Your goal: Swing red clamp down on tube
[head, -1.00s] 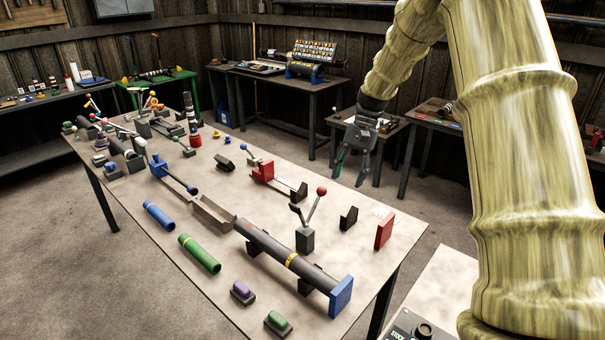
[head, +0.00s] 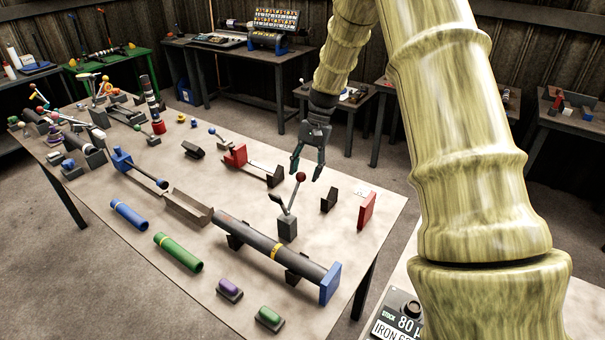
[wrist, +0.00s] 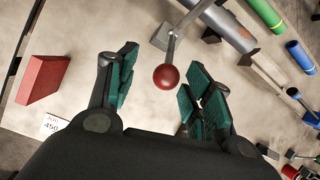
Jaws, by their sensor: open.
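The red clamp's lever, with its red ball knob (head: 301,176), stands raised on a grey block (head: 287,228) beside the tube. A short grey arm angles off the same pivot. The dark grey tube (head: 255,238), with a yellow band, lies on dark supports against a blue end block (head: 330,284). My gripper (head: 308,170) is open, pointing down by the knob. In the wrist view the red knob (wrist: 166,76) appears between the spread teal fingers, which show no contact with it. The tube (wrist: 225,22) runs behind the pivot block there.
A red upright plate (head: 367,211) and a small dark bracket (head: 329,199) stand right of the clamp. A red block with a lever (head: 235,157) stands behind left. Blue (head: 130,215) and green (head: 178,252) tubes lie in front left. Bare tabletop surrounds the clamp block.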

